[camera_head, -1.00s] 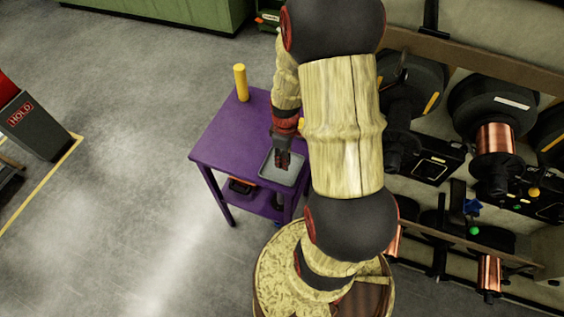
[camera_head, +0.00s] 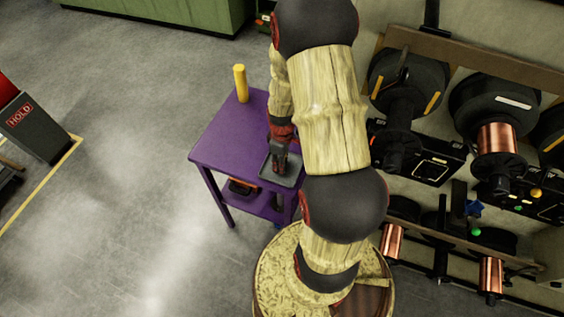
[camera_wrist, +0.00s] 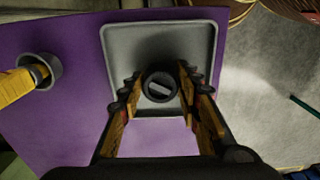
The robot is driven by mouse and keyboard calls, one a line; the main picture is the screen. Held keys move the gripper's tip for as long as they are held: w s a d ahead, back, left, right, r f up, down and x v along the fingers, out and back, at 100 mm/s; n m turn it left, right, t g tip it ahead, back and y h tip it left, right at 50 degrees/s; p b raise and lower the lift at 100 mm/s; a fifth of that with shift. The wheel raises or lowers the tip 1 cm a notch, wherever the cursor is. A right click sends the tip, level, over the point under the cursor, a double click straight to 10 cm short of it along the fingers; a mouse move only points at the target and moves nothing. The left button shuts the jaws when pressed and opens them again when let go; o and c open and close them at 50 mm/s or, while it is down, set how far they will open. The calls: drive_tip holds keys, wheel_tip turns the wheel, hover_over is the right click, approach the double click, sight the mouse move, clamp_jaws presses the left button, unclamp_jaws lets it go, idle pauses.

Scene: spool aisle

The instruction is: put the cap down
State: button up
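A round black cap (camera_wrist: 160,87) with a grey bar across its top shows in the wrist view. My gripper (camera_wrist: 160,80) has its fingertips close against the cap's left and right sides and appears shut on it. The cap is over the grey tray (camera_wrist: 207,40); whether it touches the tray floor I cannot tell. In the head view my gripper (camera_head: 279,163) points down over the same tray (camera_head: 292,180), on the purple table (camera_head: 222,140). The cap cannot be made out there.
A yellow cylinder (camera_head: 240,83) stands at the table's far corner; in the wrist view it sits in a grey ring-shaped holder (camera_wrist: 45,70). A spool rack (camera_head: 470,60) stands on the right.

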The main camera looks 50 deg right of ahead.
drive_tip(key=o, duration=0.3)
wheel_tip(320, 180, up, 12)
drive_tip(key=p, duration=0.2)
drive_tip(key=w+a+r+m+t, duration=0.2)
drive_tip(key=a+r, duration=0.9)
drive_tip(key=r, duration=0.4)
drive_tip(key=s+a+r+m+t, duration=0.2)
drive_tip(key=s+a+r+t, duration=0.1)
drive_tip(key=s+a+r, duration=0.6)
wheel_tip(320, 180, up, 2)
drive_tip(key=a, duration=0.3)
drive_tip(key=shift+s+r+m+t, duration=0.2)
drive_tip(key=shift+m+t, duration=0.1)
